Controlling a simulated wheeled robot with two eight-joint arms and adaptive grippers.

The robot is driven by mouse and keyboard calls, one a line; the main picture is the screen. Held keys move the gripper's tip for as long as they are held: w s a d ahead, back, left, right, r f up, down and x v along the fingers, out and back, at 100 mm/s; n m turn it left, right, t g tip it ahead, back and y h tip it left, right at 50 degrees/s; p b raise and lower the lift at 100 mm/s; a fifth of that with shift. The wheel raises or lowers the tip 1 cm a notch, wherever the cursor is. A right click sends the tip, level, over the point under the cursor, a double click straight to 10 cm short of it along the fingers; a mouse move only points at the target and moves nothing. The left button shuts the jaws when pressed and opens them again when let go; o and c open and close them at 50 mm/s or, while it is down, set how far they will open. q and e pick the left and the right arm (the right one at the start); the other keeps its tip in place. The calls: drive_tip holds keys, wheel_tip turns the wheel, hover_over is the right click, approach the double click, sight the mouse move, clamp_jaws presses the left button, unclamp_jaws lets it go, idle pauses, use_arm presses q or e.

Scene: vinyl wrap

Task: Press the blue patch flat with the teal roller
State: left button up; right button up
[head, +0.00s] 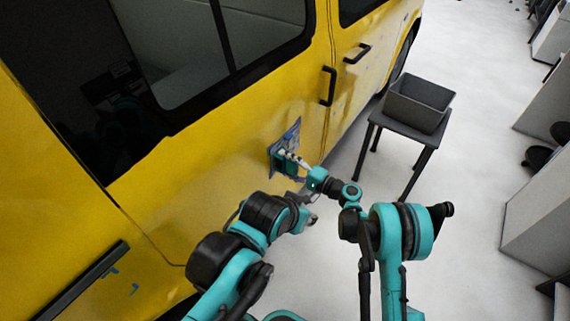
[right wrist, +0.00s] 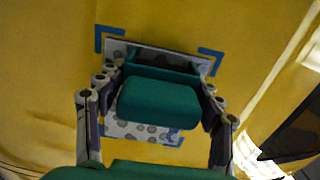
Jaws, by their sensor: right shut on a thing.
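The patch (head: 291,136) looks dark blue in the head view and sits on the side of the yellow vehicle. In the right wrist view it appears as a pale sheet with grey spots (right wrist: 140,131), partly hidden behind the roller, inside blue corner marks (right wrist: 110,38). My right gripper (head: 292,158) is at the patch, shut on the teal roller (right wrist: 158,103), whose block lies between the fingers in front of the patch. I cannot tell whether the roller touches it. My left gripper (head: 309,220) is low in the head view, its jaws unclear.
The yellow vehicle (head: 225,135) fills the left, with black door handles (head: 328,87) above right of the patch. A dark bin (head: 420,103) stands on a small table (head: 411,133) to the right. Blue marks (head: 134,290) show low on the left panel. Pale floor is open between.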

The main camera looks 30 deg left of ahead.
sight(290, 143)
drive_tip(key=shift+w, duration=0.15)
drive_tip(key=shift+w, duration=0.95)
drive_tip(key=shift+w+d, duration=0.1)
drive_tip(key=shift+w, duration=1)
drive_tip(key=shift+w+d, duration=0.1)
drive_tip(key=shift+w, duration=1)
drive_tip(key=shift+w+d, duration=0.1)
drive_tip(key=shift+w, duration=1)
